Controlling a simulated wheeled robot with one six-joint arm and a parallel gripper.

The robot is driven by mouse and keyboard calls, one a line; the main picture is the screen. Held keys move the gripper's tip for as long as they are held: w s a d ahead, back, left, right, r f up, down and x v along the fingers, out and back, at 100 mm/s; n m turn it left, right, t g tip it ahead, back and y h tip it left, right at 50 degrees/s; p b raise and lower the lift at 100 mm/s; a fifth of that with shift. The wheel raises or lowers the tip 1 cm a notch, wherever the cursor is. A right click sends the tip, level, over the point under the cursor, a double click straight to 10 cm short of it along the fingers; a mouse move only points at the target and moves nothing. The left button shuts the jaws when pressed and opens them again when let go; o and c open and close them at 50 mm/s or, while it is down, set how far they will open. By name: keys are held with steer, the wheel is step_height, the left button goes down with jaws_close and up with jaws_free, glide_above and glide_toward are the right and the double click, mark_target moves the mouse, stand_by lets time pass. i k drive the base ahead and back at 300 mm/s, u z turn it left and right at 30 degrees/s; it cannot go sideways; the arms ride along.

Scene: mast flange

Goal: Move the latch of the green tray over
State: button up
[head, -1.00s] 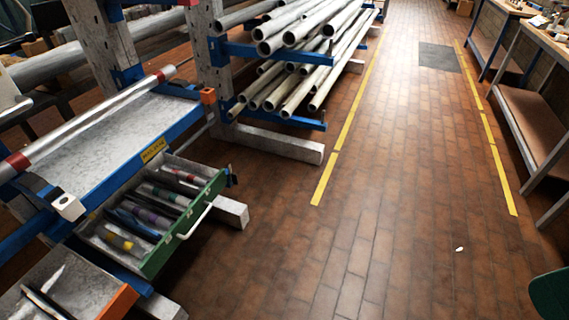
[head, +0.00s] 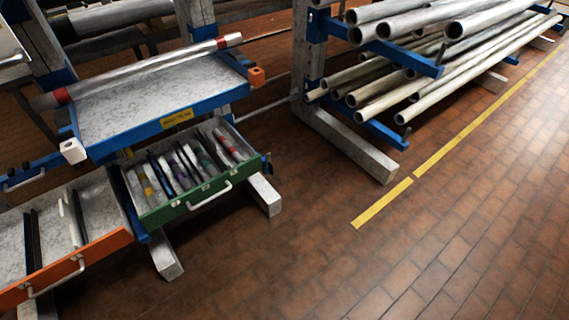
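The green tray (head: 205,196) is a pulled-out drawer with a green front and a pale bar handle (head: 210,196), low on the rack at left of centre. It holds several tubes with coloured bands. A small dark blue piece (head: 266,163) stands at the right end of its front; it looks like the latch, but it is too small to tell its exact position. My gripper is not in view.
An orange-fronted tray (head: 75,262) is pulled out at lower left. A blue-edged shelf (head: 150,100) with a long tube (head: 150,68) sits above the green tray. Grey rack feet (head: 264,194) stick out onto the floor. Pipes (head: 430,60) fill the rack behind. The brick floor (head: 330,265) at right is clear.

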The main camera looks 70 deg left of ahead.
mark_target(269, 165)
steer(key=u, duration=0.4)
steer(key=i, duration=0.8)
steer(key=u, duration=1)
steer(key=i, duration=0.5)
steer(key=u, duration=0.45)
